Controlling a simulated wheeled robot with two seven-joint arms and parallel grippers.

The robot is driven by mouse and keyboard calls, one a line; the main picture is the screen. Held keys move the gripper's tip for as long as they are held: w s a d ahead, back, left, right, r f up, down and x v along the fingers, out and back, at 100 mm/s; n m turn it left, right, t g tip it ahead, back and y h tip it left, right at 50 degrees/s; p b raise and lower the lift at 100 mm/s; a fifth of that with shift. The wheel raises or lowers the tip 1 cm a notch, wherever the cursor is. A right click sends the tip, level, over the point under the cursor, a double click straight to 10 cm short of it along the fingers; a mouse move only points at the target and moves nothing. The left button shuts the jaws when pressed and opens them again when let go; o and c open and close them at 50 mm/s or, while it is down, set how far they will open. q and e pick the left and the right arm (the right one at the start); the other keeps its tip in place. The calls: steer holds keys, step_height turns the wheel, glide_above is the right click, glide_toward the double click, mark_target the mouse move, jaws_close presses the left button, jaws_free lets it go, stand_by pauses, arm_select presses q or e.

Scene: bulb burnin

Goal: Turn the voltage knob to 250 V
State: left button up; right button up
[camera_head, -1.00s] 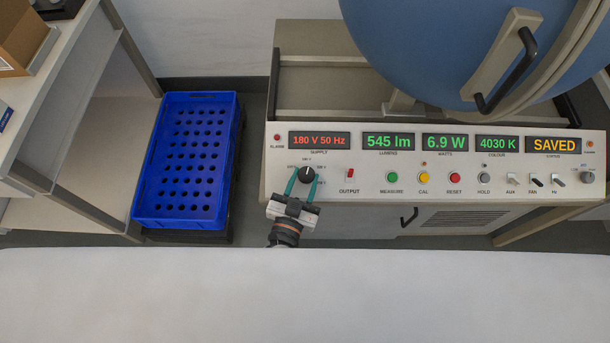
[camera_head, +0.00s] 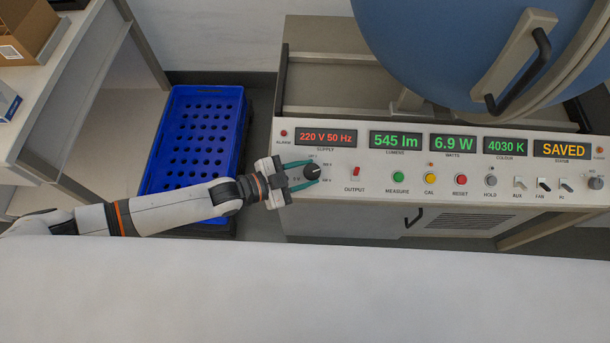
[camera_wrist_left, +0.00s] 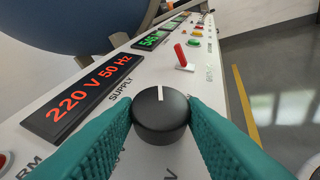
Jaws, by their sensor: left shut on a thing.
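The black voltage knob (camera_head: 312,172) sits on the white panel below the supply display (camera_head: 325,137), which reads 220 V 50 Hz in red. My left gripper (camera_head: 306,172) comes from the left with its teal fingers shut on the knob, one on each side. In the left wrist view the knob (camera_wrist_left: 161,114) stands between the two teal fingers, its white pointer line at the top. The supply display (camera_wrist_left: 80,102) also reads 220 V 50 Hz there. The fingers hide some of the dial marks. My right gripper is not in view.
The red output switch (camera_head: 356,172) is just right of the knob. The green measure button (camera_head: 398,177) and other controls follow along the panel. A blue crate (camera_head: 238,140) is left of the panel. A blue sphere (camera_head: 430,45) rises behind it.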

arm_select(q)
steer(key=shift+w+a+r+m+g, duration=0.1)
steer(key=shift+w+m+g, duration=0.1)
steer(key=shift+m+g, duration=0.3)
steer(key=shift+w+r+m+g, duration=0.1)
steer(key=shift+w+m+g, duration=0.05)
steer(key=shift+m+g, duration=0.35)
steer(key=m+g+p, duration=0.1)
steer(key=m+g, duration=0.1)
steer(key=shift+w+r+g+p, duration=0.15)
steer(key=shift+r+g+p, duration=0.1)
steer(key=shift+g+p, duration=0.1)
steer(key=m+g+p, duration=0.1)
steer(key=m+g+y+p, duration=0.1)
steer(key=m+g, duration=0.1)
steer(key=shift+w+y, duration=0.2)
steer(key=shift+y, duration=0.1)
steer(key=shift+d+m+g+y+p, duration=0.3)
steer(key=shift+m+g+y+p, duration=0.35)
steer(key=shift+m+g, duration=0.55)
steer(key=shift+y, duration=0.25)
steer(key=o, duration=1)
